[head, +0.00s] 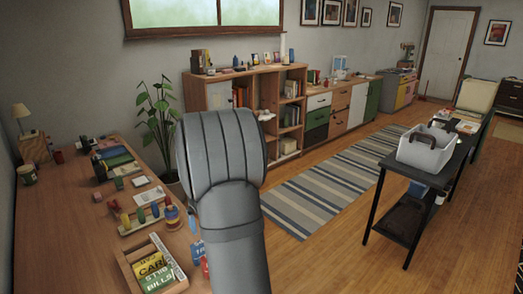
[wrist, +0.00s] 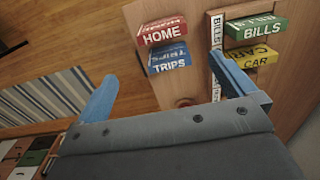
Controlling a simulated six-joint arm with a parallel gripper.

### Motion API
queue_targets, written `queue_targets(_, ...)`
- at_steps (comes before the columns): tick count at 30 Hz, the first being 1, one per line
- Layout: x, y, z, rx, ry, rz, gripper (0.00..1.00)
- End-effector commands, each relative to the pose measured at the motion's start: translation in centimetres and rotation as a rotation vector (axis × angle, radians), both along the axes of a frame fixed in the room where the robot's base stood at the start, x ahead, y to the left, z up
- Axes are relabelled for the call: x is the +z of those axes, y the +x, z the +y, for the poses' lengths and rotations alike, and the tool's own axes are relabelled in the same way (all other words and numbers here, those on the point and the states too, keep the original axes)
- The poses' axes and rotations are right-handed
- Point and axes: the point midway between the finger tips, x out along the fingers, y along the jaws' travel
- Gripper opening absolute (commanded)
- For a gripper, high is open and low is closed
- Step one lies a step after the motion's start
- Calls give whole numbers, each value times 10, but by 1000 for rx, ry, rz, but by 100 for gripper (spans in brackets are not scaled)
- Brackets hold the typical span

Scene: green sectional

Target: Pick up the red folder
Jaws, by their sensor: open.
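The red folder (wrist: 162,32), labelled HOME, lies on the wooden desk at the top of the wrist view. A blue folder (wrist: 170,62) labelled TRIPS lies just below it. In the head view, a small part of the red folder (head: 205,267) shows beside my arm. My gripper (wrist: 164,68) is open and empty, with its two blue fingers spread. The red folder is beyond the fingertips, between their lines and apart from them.
A wooden holder (head: 125,264) with green and yellow folders stands on the desk, left of the red folder in the head view. Colourful toys (head: 147,212) stand behind it. In the wrist view, the right finger is close to the yellow CAR folder (wrist: 254,58).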

Motion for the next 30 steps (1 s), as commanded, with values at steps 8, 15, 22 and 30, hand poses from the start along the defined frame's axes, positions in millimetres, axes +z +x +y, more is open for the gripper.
queue_targets(8,-10,-7,2,0,0,0,100)
queue_targets(15,-53,-7,1,0,-2,5,100)
queue_targets(22,-102,-7,1,0,-1,4,100)
queue_targets(30,-129,-6,2,0,0,0,100)
